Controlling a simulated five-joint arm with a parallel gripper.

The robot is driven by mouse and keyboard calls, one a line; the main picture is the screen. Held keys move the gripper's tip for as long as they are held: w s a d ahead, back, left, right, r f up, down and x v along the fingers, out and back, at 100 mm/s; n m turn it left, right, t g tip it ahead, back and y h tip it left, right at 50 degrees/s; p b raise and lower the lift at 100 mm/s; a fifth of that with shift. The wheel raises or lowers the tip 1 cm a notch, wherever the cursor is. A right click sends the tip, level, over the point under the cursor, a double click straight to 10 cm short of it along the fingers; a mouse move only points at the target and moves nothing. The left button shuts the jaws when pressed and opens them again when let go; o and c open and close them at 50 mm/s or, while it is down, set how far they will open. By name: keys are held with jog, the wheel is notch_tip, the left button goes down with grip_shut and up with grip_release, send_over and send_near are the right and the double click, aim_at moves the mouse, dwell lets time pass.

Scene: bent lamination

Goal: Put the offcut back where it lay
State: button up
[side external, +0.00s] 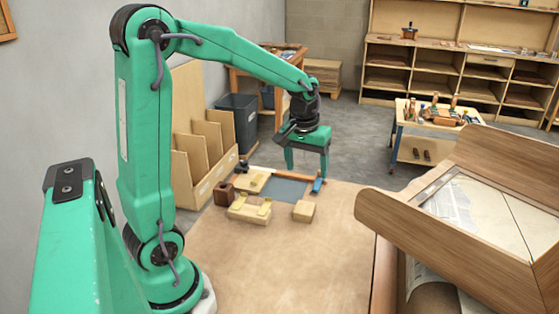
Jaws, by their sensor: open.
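My gripper (307,172) is green, points down with its two fingers spread apart, and hangs near the far edge of the work table. Nothing shows between the fingers. A small pale wood block (304,211) stands alone on the table, nearer the camera than my gripper; it may be the offcut, but I cannot tell for sure. A longer pale wood piece with yellow parts on top (250,210) lies to its left. Another pale wood piece (251,183) lies behind that one, beside a blue-grey mat (285,189).
A blue cylinder (317,186) stands at the mat's right. A brown block (223,194) and a dark tool (242,167) are at the left. A curved wooden piece (450,235) fills the right foreground. The table's front middle (285,260) is clear.

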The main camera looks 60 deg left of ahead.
jog(key=s+d+r+m+t, duration=0.2)
jog(key=s+d+r+m, duration=0.1)
jog(key=s+d, duration=0.2)
jog(key=s+d+r+m+t, duration=0.2)
jog(key=s+d+r+m, duration=0.1)
jog(key=s, duration=0.7)
jog(key=shift+s+d+r+m, duration=0.2)
jog(key=shift+d+m, duration=0.3)
jog(key=shift+d, duration=0.6)
